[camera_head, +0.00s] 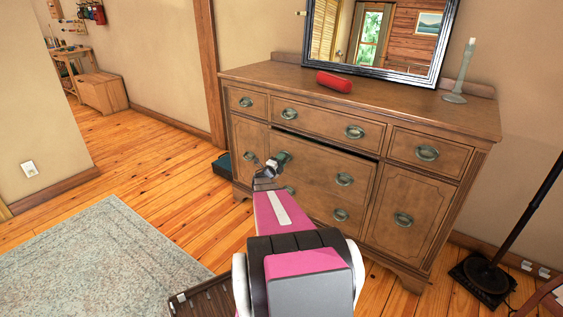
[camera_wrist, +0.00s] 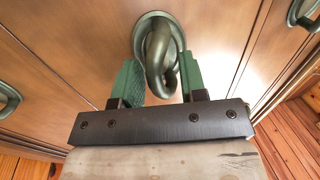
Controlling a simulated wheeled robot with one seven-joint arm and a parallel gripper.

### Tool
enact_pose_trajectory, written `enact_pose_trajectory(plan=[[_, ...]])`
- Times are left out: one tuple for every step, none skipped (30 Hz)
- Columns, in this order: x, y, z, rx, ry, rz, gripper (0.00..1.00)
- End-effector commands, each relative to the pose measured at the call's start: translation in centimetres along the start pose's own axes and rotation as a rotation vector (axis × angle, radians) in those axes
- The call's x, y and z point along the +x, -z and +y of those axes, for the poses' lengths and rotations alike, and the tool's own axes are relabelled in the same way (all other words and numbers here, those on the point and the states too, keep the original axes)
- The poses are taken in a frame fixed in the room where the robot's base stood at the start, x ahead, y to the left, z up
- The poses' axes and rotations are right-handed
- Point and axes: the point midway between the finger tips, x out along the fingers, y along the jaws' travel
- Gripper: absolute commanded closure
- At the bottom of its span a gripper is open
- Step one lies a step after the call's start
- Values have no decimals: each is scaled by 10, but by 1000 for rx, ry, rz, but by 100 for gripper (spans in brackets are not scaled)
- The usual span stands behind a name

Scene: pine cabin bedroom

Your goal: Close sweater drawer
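The wooden dresser (camera_head: 330,225) stands against the wall. Its wide middle drawer (camera_head: 312,160) sticks out slightly, with a dark gap along its top edge. My gripper (camera_head: 277,163) is at that drawer's left handle. In the wrist view, my gripper (camera_wrist: 160,78) has green fingers on both sides of a metal ring handle (camera_wrist: 158,50), close to the drawer front. The handle lies between the fingers; I cannot tell whether they clamp it. My arm hides part of the lower dresser. The drawer's contents are not visible.
A dark box (camera_head: 222,167) sits at the dresser's left. A lamp base (camera_head: 484,275) is at right. Open floor and a rug (camera_head: 95,265) lie left.

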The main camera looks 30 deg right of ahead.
Motion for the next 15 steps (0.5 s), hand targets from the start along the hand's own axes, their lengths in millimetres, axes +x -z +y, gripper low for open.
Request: enact_pose_trajectory(plan=[[1,0,0,0,0,0,61],[2,0,0,0,0,0,61],[2,0,0,0,0,0,61],[2,0,0,0,0,0,61],[2,0,0,0,0,0,61],[2,0,0,0,0,0,61],[1,0,0,0,0,0,61],[1,0,0,0,0,0,61],[1,0,0,0,0,0,68],[1,0,0,0,0,0,78],[1,0,0,0,0,0,87],[1,0,0,0,0,0,100],[1,0,0,0,0,0,100],[1,0,0,0,0,0,100],[1,0,0,0,0,0,100]])
